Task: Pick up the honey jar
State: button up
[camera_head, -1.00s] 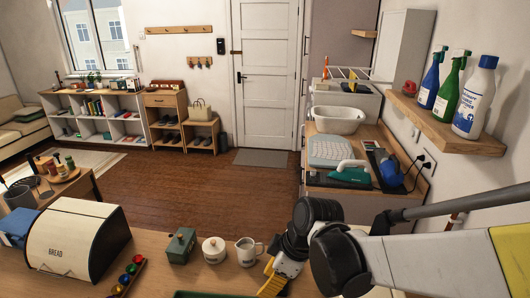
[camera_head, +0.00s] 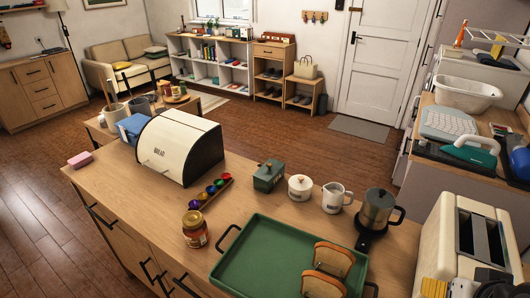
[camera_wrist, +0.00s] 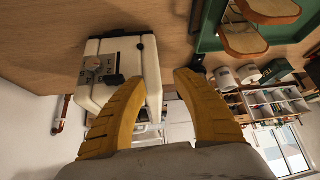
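The honey jar (camera_head: 194,229) is a small glass jar with amber-brown contents, a pale label and a gold lid. It stands upright on the wooden counter, left of the green tray, in the head view. I cannot make it out in the wrist view. My gripper (camera_wrist: 160,80) shows two yellow curved fingers spread apart with nothing held between them. A yellow part of it shows at the bottom right edge of the head view, beside the toaster and far right of the jar.
The green tray (camera_head: 262,232) with bread slices (camera_head: 333,259) lies right of the jar. A toaster (camera_head: 471,239) stands at the right; it also shows in the wrist view (camera_wrist: 150,62). Behind are a bread box (camera_head: 165,148), colored balls, canisters and a kettle (camera_head: 376,210). Counter left of the jar is clear.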

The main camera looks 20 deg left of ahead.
aim_at(197, 234)
jog(key=u, duration=1.85)
jog(key=i+j+z, duration=0.1)
jog(key=j+z, duration=0.2)
jog(key=z, duration=0.15)
jog(key=j+z, duration=0.45)
jog(key=i+l, duration=0.05)
jog(key=l, duration=0.05)
